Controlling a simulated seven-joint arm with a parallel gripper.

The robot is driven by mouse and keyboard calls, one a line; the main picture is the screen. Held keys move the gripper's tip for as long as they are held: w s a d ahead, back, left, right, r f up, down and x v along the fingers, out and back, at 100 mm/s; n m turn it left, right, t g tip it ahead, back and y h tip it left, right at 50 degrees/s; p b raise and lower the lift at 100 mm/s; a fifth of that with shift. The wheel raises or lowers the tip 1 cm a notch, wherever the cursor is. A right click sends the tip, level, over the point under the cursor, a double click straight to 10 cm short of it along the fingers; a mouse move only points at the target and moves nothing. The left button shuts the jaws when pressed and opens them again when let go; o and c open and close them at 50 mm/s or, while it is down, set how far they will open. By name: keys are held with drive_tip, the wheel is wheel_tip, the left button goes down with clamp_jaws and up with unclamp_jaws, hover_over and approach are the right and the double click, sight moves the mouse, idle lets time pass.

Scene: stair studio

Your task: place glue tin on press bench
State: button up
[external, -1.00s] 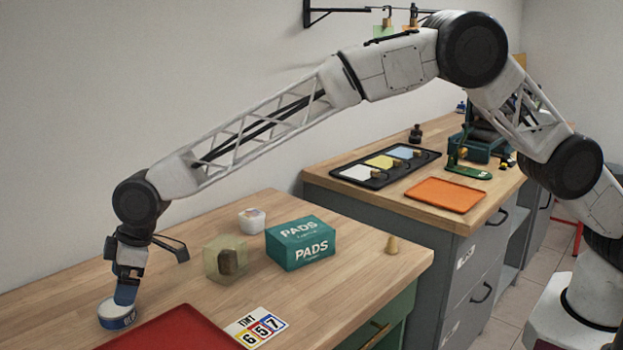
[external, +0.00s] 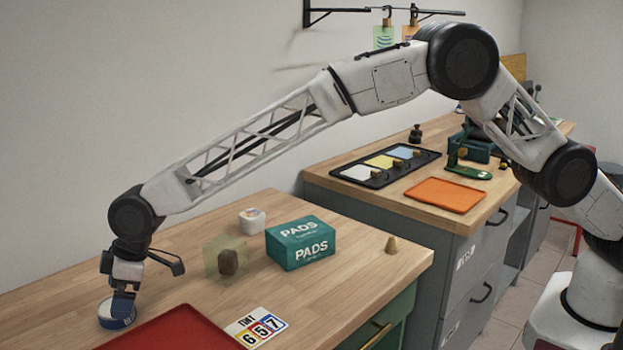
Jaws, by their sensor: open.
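A low round tin with a blue and white side (external: 117,318), which looks like the glue tin, sits on the near wooden-topped bench (external: 360,265) at the lower left. The grey bench with a wooden top (external: 480,225) at the back right carries a small green press-like device (external: 467,165) and looks like the press bench.
A red tray (external: 170,335) lies right of the tin, with a number card (external: 256,327) beside it. A teal PADS box (external: 301,243), a translucent block (external: 225,258), a white tub (external: 252,220) and a small cone (external: 391,245) stand behind. An orange tray (external: 445,195) and black tray (external: 385,167) occupy the grey bench.

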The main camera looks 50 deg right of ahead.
drive_tip(key=shift+x, duration=1.85)
drive_tip(key=c, duration=1.1)
drive_tip(key=shift+r, duration=0.15)
drive_tip(key=shift+r, duration=1.75)
drive_tip(key=shift+s+d+r, duration=0.25)
drive_tip(key=shift+s+d, duration=1.45)
drive_tip(key=shift+d, duration=0.35)
drive_tip(key=shift+s+d+r, duration=0.2)
drive_tip(key=shift+s+d, duration=1.45)
drive_tip(key=shift+d, duration=0.4)
drive_tip(key=shift+s+d+r, duration=0.25)
drive_tip(key=shift+s+d, duration=1.45)
drive_tip(key=shift+d, duration=0.35)
